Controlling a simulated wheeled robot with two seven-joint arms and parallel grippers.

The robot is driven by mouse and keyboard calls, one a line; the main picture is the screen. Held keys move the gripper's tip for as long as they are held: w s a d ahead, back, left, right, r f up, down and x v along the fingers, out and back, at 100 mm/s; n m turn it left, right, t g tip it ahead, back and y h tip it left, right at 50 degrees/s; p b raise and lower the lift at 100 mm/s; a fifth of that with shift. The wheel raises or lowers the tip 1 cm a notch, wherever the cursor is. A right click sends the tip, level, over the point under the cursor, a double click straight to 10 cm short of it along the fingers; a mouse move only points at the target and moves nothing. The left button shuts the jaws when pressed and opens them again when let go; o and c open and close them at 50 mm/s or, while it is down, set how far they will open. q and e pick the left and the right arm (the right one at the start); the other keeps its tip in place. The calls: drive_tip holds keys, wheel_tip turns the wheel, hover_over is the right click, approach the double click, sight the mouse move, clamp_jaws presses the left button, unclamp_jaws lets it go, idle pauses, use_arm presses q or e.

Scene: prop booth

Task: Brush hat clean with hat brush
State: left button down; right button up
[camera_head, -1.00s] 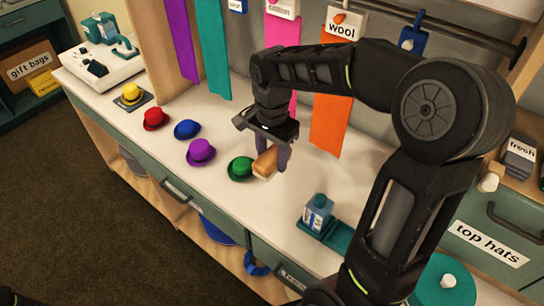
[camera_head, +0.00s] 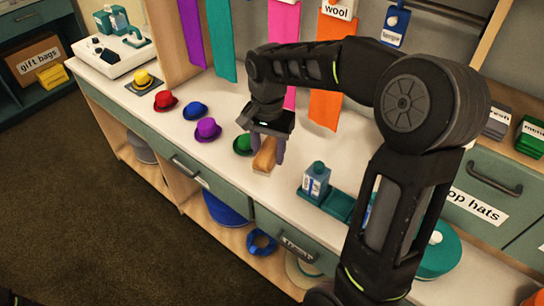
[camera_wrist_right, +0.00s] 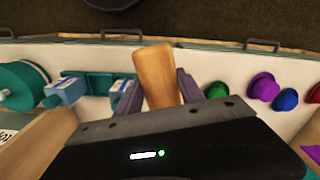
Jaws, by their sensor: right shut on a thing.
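My right gripper (camera_head: 267,150) is shut on a wooden block-shaped brush (camera_head: 264,158), held low at the counter beside the green hat. The brush also shows between the fingers in the right wrist view (camera_wrist_right: 154,75); its bristles are hidden. The green hat (camera_head: 241,144) is just left of the brush in the head view and partly behind the gripper. Whether they touch cannot be told. A purple hat (camera_head: 207,129), blue hat (camera_head: 195,110), red hat (camera_head: 165,100) and yellow hat (camera_head: 144,79) stand in a row further left. My left gripper is not in view.
A blue bottle (camera_head: 315,181) stands on a teal tray (camera_head: 338,204) to the right of the brush. The white counter has bare room in front of the hats. Coloured cloth strips (camera_head: 326,98) hang behind. A white machine (camera_head: 110,55) stands at the far left.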

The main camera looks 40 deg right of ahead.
drive_tip(key=w+a+f+n+b, duration=0.1)
drive_tip(key=a+f+n, duration=0.4)
drive_tip(key=f, duration=0.6)
drive_tip(key=w+a+f+n+b, duration=0.2)
drive_tip(key=a+f+n, duration=0.4)
drive_tip(key=f, duration=0.5)
drive_tip(key=shift+w+a+f, duration=0.25)
drive_tip(key=shift+a, duration=0.75)
